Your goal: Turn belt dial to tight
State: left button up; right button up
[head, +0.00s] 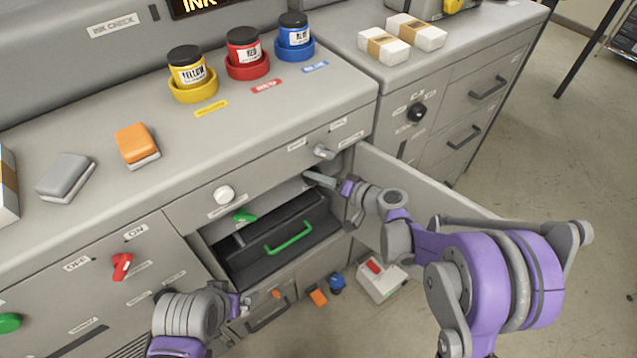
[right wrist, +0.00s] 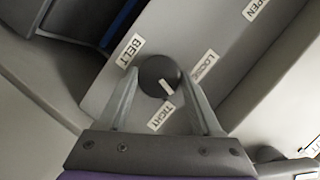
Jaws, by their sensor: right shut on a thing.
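The belt dial (right wrist: 158,75) is a dark round knob in the right wrist view, with BELT, LOOSE and TIGHT labels around it. Its white pointer mark lies between the LOOSE label (right wrist: 204,66) and the TIGHT label (right wrist: 161,117). My right gripper (right wrist: 160,76) has its fingers on both sides of the dial and is shut on it. In the head view my right gripper (head: 313,178) reaches into the upper right of the open bay, and the dial is hidden there. My left gripper (head: 243,302) is low in front of the cabinet, its fingers too unclear to judge.
The open bay holds a dark tray with a green handle (head: 288,239). An open door panel (head: 420,200) stands right of the bay, beside my right arm. Ink jars and erasers stand on the cabinet top.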

jog(key=m+y+b, duration=0.1)
jog(key=m, duration=0.1)
jog(key=m+y+b, duration=0.1)
jog(key=m+b, duration=0.1)
jog(key=shift+w+d+f+b, duration=0.1)
jog(key=shift+f+b, duration=0.1)
jog(key=shift+b, duration=0.1)
jog(key=shift+y, duration=0.3)
jog(key=o, duration=1.4)
jog(key=shift+c, duration=0.2)
jog(key=v, duration=1.1)
jog(key=shift+w+r, duration=0.1)
jog(key=shift+r, duration=0.05)
